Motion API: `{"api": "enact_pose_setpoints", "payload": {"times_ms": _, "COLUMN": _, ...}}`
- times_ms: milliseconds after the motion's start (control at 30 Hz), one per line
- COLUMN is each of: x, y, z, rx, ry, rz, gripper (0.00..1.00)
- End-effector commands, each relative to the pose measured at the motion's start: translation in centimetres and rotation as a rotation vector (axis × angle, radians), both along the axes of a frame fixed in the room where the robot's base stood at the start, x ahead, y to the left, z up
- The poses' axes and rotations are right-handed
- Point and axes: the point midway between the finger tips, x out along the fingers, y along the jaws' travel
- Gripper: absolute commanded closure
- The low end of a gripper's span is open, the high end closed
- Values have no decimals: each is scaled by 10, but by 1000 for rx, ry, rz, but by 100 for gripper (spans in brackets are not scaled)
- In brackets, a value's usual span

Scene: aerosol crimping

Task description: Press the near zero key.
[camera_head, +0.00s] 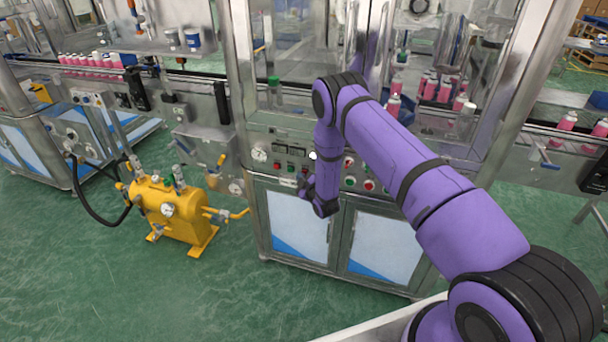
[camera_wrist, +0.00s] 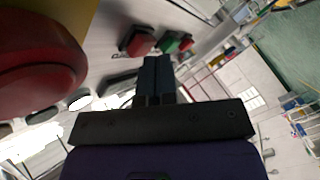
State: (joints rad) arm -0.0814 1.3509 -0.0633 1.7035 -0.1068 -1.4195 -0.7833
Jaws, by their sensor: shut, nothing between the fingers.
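My gripper (camera_head: 303,182) is in front of the control panel (camera_head: 262,170) of the middle machine, and the purple arm hides part of that panel. In the wrist view my gripper (camera_wrist: 157,64) is shut, its dark fingers together with nothing between them. The fingertips are near a red button (camera_wrist: 137,41) and a green button (camera_wrist: 172,41); I cannot tell whether they touch anything. I cannot make out a key marked zero in either view. Small dark display units (camera_head: 288,150) sit on the panel, too small to read.
A large red button (camera_wrist: 38,68) on yellow is close to the wrist camera at left. A round gauge (camera_head: 259,154) is at the panel's left. A yellow tank (camera_head: 170,212) stands on the green floor at left. Pink cans (camera_head: 90,61) line the conveyor.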

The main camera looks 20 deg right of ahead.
Motion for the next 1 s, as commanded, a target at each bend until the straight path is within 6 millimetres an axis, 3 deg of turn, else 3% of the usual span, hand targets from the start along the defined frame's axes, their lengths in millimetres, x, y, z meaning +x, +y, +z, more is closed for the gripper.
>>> {"api": "enact_pose_setpoints", "payload": {"times_ms": 667, "x": 3, "y": -3, "z": 0, "rx": 0, "ry": 1, "rz": -1, "gripper": 100}}
{"api": "enact_pose_setpoints", "payload": {"times_ms": 1000, "x": -6, "y": 4, "z": 0, "rx": 0, "ry": 2, "rz": 1, "gripper": 100}}
